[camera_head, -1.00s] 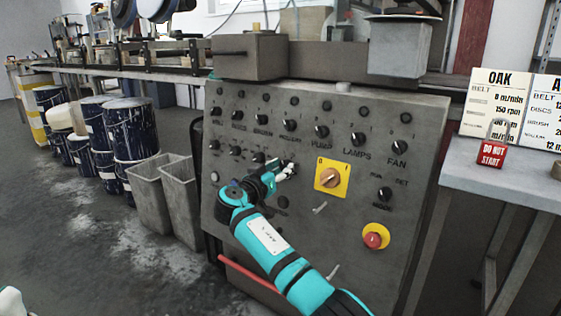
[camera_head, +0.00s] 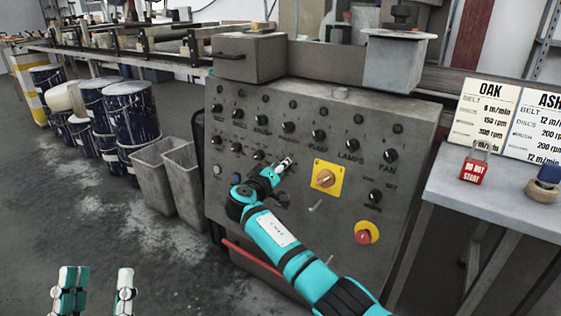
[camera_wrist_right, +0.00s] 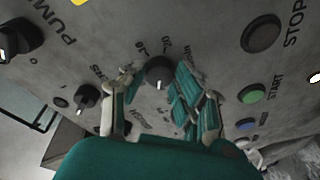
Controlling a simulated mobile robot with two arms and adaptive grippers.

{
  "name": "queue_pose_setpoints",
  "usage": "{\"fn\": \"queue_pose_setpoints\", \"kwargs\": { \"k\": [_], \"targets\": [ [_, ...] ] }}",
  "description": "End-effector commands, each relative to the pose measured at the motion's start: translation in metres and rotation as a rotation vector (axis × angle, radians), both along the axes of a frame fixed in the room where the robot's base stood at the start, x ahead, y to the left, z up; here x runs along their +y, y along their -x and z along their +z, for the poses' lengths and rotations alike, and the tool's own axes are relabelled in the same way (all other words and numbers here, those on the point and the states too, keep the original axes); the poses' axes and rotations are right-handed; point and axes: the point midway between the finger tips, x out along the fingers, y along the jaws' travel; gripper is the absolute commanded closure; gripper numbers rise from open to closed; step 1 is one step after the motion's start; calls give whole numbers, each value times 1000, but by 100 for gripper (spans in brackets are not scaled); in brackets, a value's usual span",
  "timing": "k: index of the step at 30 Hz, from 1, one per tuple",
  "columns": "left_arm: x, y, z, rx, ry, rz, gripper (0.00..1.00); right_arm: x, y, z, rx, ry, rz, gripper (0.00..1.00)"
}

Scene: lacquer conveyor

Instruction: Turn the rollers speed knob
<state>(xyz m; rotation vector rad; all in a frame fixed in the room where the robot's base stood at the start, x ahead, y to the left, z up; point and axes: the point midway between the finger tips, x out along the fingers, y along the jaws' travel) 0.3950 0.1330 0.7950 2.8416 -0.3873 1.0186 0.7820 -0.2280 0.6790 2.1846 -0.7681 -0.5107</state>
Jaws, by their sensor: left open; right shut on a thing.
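The rollers speed knob (camera_wrist_right: 158,72) is a small dark round knob with numbers printed around it, seen in the right wrist view. My right gripper (camera_wrist_right: 160,95) has a finger on each side of it and is shut on it. In the head view my right gripper (camera_head: 284,164) is at the middle of the grey control panel (camera_head: 225,185) and hides the knob. My left gripper (camera_head: 97,290) is open and empty at the lower left, over the floor and away from the panel.
Beside the right gripper are a yellow-plated switch (camera_head: 325,178) and a red stop button (camera_head: 364,234). Rows of black switches run above. A side table (camera_head: 500,198) with OAK and ASH cards stands right. Grey bins (camera_head: 185,190) and paint-marked drums (camera_head: 130,110) stand left.

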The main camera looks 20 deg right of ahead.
Motion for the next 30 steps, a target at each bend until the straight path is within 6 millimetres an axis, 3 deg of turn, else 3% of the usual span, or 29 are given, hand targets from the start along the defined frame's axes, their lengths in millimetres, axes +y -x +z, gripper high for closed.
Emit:
{"fn": "queue_pose_setpoints", "kwargs": {
  "k": [6, 14, 23, 30],
  "targets": [
    [1, -33, -59, 404, -114, 23, 46, 0, 0, 3, 94, 69, 22, 100],
    [14, -29, -142, 870, -233, 49, 46, 0, 0, 4, 205, 155, 48, 100],
    [42, 30, -222, 1398, -354, 77, 46, 1, 0, 5, 340, 262, 80, 100],
    [67, 107, -256, 1804, -434, 95, 46, 1, 0, 6, 457, 351, 107, 100]
  ]
}}
